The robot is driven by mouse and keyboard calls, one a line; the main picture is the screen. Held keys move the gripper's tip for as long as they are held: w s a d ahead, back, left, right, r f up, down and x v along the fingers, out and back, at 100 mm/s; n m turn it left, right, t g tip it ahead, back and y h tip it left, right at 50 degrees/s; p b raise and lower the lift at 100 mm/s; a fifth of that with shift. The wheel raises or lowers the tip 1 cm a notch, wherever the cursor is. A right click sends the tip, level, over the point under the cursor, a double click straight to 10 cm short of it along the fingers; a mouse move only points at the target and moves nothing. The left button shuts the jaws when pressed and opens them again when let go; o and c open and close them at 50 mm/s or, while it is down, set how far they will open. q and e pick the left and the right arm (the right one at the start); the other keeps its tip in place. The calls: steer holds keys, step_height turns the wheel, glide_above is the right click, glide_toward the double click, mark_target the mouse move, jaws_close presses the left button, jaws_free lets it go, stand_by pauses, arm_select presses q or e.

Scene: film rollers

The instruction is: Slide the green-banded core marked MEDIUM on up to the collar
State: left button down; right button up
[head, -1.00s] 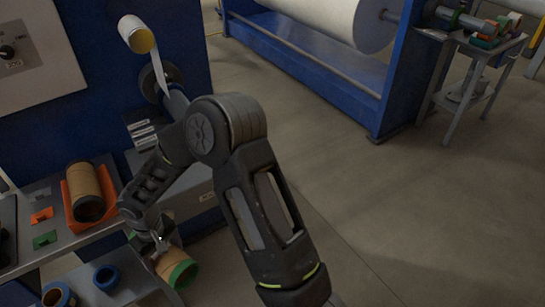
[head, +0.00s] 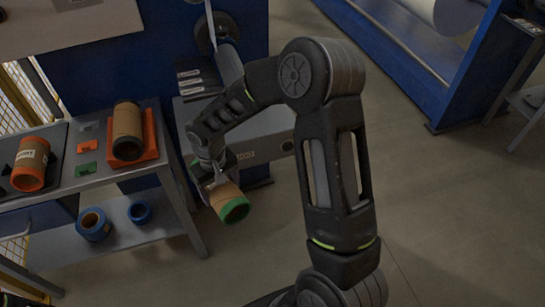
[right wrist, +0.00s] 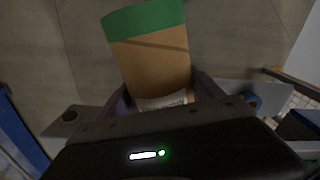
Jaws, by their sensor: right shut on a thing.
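The green-banded core (head: 229,202) is a brown tube with a green band at its near end. My right gripper (head: 213,181) is shut on it and holds it in the air, right of the shelf stand. In the right wrist view the core (right wrist: 150,62) sits between the fingers, green end outward, with a pale label partly hidden by the gripper. Its wording cannot be read. The round dark collar (head: 210,32) and grey shaft (head: 229,62) are on the blue machine, above and apart from the core. My left gripper is not in view.
The shelf stand (head: 95,180) at left carries an orange-banded core (head: 29,165) and a brown core (head: 127,128) in an orange cradle. Blue rings (head: 93,224) lie on its lower shelf. A grey box (head: 262,140) stands behind my right arm.

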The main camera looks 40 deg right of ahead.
steer(key=s+d+r+m+p, duration=0.1)
steer(key=s+d+r, duration=0.3)
steer(key=r, duration=0.5)
steer(key=s+d+r+m+p, duration=0.1)
steer(key=s+d+r, duration=0.3)
steer(key=s+r, duration=0.5)
steer(key=shift+r+m+p, duration=0.35)
steer(key=shift+r+m, duration=0.35)
steer(key=shift+r, duration=0.05)
steer(key=w+d+p, duration=0.1)
steer(key=w+d, duration=0.1)
steer(key=w, duration=0.5)
steer(key=shift+w+d, duration=0.2)
steer(key=shift+d, duration=0.05)
steer(key=shift+w+d+p, duration=0.25)
steer(key=shift+w+d, duration=0.05)
steer(key=shift+w, duration=0.55)
steer(key=shift+w+d+p, duration=0.25)
steer(key=shift+w+d, duration=0.05)
steer(key=shift+w, duration=0.5)
